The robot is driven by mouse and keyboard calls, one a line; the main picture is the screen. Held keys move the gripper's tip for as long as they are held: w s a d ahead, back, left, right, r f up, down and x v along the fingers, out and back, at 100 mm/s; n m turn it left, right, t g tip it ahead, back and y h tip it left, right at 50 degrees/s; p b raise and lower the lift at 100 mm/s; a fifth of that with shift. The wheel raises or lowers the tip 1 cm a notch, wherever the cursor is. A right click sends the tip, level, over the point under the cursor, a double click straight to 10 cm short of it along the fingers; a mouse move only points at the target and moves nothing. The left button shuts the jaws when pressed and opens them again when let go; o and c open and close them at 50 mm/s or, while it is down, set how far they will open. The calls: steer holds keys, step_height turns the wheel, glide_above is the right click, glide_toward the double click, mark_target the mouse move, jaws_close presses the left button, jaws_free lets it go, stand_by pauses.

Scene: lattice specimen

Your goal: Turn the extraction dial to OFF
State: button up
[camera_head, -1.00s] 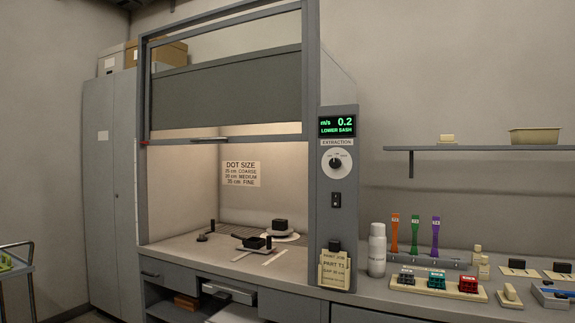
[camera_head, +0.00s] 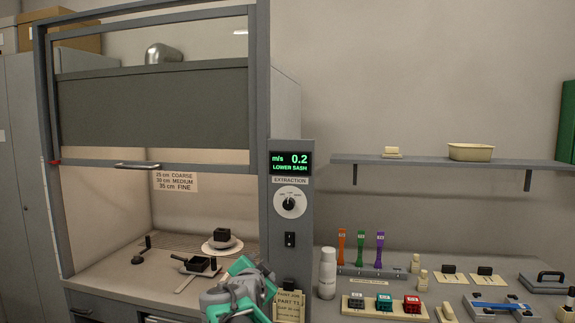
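The extraction dial (camera_head: 290,202) is a round white plate with a black knob, on the grey control panel (camera_head: 293,255) at the right side of the fume hood. Its small position labels are too small to read, so I cannot tell its setting for sure. Above it the display (camera_head: 290,163) reads m/s 0.2 and LOWER SASH in green. My grey and green arm shows at the bottom, left of the panel and below the dial. Its fingers cannot be made out.
The hood's sash (camera_head: 150,105) is raised, with a handle (camera_head: 137,166) on its lower edge. A black switch (camera_head: 290,239) sits under the dial. A white bottle (camera_head: 327,274) stands right of the panel, near colored tools and a tray of blocks (camera_head: 385,308).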

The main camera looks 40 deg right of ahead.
mark_target(288, 206)
steer(key=d+r+m+h+p, duration=0.35)
steer(key=d+r, duration=0.35)
steer(key=r, duration=0.7)
steer(key=shift+m+h, duration=0.25)
steer(key=shift+m, duration=0.2)
steer(key=p+x, duration=0.2)
steer(key=x, duration=0.5)
steer(key=shift+s+f+p, duration=0.1)
steer(key=shift+p, duration=0.2)
steer(key=shift+w+d+f, duration=0.15)
steer(key=shift+w+d, duration=0.15)
steer(key=shift+d, duration=0.05)
jaws_close()
